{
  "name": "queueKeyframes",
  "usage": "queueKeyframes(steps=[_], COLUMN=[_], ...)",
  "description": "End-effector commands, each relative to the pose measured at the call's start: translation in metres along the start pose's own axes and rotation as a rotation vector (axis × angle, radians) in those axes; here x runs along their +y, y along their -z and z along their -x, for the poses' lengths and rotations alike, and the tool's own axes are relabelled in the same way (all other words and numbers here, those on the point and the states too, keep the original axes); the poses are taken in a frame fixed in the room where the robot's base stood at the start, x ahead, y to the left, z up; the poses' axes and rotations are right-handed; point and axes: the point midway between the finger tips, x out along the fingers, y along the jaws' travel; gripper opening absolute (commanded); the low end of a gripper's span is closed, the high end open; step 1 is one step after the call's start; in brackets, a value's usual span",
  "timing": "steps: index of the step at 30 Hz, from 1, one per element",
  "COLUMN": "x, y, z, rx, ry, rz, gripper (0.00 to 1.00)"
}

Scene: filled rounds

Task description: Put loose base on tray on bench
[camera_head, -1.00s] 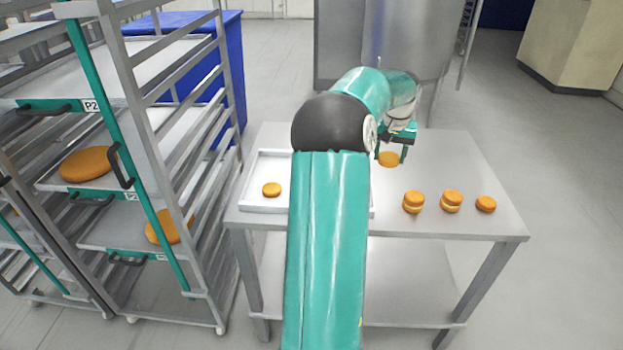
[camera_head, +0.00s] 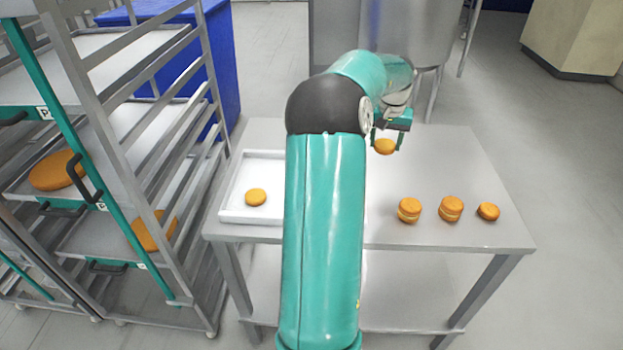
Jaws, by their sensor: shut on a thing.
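My gripper (camera_head: 385,143) is shut on a loose base (camera_head: 385,147), a small orange-brown round, and holds it above the bench (camera_head: 450,160), right of my arm. The white tray (camera_head: 232,205) lies on the left of the bench, partly hidden behind my arm. One similar round (camera_head: 256,197) lies in the tray.
A metal rack (camera_head: 175,110) with trays and large rounds (camera_head: 57,170) stands left, close to the bench. A blue bin (camera_head: 222,60) is behind it. A steel vessel (camera_head: 410,35) stands behind the bench. The floor at right is clear.

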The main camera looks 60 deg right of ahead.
Motion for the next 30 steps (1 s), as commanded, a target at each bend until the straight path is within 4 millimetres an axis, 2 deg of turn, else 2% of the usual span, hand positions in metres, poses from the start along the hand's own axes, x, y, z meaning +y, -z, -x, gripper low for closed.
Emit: queueKeyframes(steps=[12, 18, 25, 28, 30], x=[-0.090, -0.112, -0.124, -0.135, -0.133], y=[-0.016, -0.020, -0.021, -0.023, -0.024], z=[-0.038, -0.069, -0.084, -0.097, -0.110], rx=[-0.001, -0.001, 0.000, -0.002, -0.002], ry=[0.001, 0.000, 0.000, 0.000, 0.000], rz=[0.007, 0.005, 0.004, 0.006, 0.002], gripper=[0.45, 0.45, 0.45, 0.45, 0.45])
